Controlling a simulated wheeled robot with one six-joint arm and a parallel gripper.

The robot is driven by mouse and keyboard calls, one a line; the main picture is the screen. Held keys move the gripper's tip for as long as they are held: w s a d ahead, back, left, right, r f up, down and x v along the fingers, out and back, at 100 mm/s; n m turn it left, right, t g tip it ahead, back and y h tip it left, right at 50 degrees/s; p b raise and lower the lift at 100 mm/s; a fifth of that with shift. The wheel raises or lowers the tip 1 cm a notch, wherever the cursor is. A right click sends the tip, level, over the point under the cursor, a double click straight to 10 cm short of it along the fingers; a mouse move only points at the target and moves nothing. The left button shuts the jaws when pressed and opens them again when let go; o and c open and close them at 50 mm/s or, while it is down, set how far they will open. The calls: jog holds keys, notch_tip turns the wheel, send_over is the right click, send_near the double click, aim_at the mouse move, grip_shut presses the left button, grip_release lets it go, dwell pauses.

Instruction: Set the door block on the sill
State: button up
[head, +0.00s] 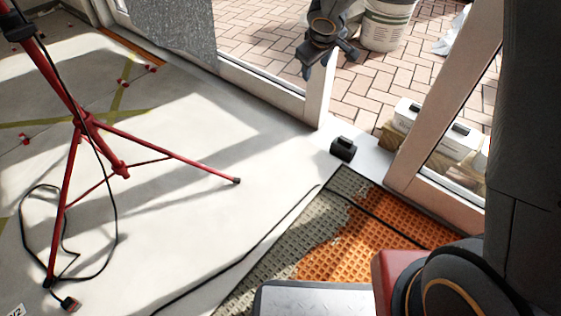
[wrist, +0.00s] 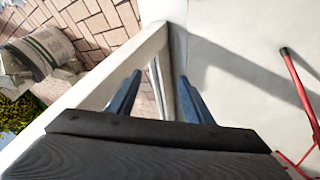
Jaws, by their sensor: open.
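The door block, a small black block with a raised top (head: 343,149), sits upright on the pale sill (head: 372,163) at the doorway, near the sill's inner left side. My gripper (head: 328,62) is up at the top of the head view, above and a little left of the block and well apart from it. In the wrist view my gripper (wrist: 158,95) has its two blue-grey fingers spread, with nothing held between them. The block does not show in the wrist view.
A red tripod (head: 120,168) with a black cable stands on the pale floor at left. Orange and grey-green matting (head: 340,245) lies in front of the sill. Door frames (head: 445,110) flank the opening. White boxes (head: 440,135) and a bucket (head: 386,22) stand outside on brick paving.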

jog(key=s+a+r+m+g, duration=0.1)
jog(key=s+a+r, duration=0.25)
jog(key=s, duration=0.65)
jog(key=s+a+r+g, duration=0.1)
jog(key=s+a+r, duration=0.1)
jog(key=s+r, duration=0.5)
jog(key=s+a+g+y, duration=0.1)
jog(key=s+g, duration=0.3)
jog(key=s, duration=2.3)
jog(key=shift+s+a+n+g, duration=0.3)
jog(key=shift+s+a, duration=0.05)
jog(key=shift+a, duration=0.1)
jog(key=shift+r, duration=0.15)
jog(key=shift+m+y, duration=0.3)
jog(key=shift+m, duration=0.5)
jog(key=shift+d+r+p, duration=0.15)
jog(key=shift+r+p, duration=1.15)
jog(key=shift+r, duration=0.05)
jog(key=shift+d+r+p, duration=0.1)
jog(key=shift+r+p, duration=1.15)
jog(key=shift+r, duration=0.05)
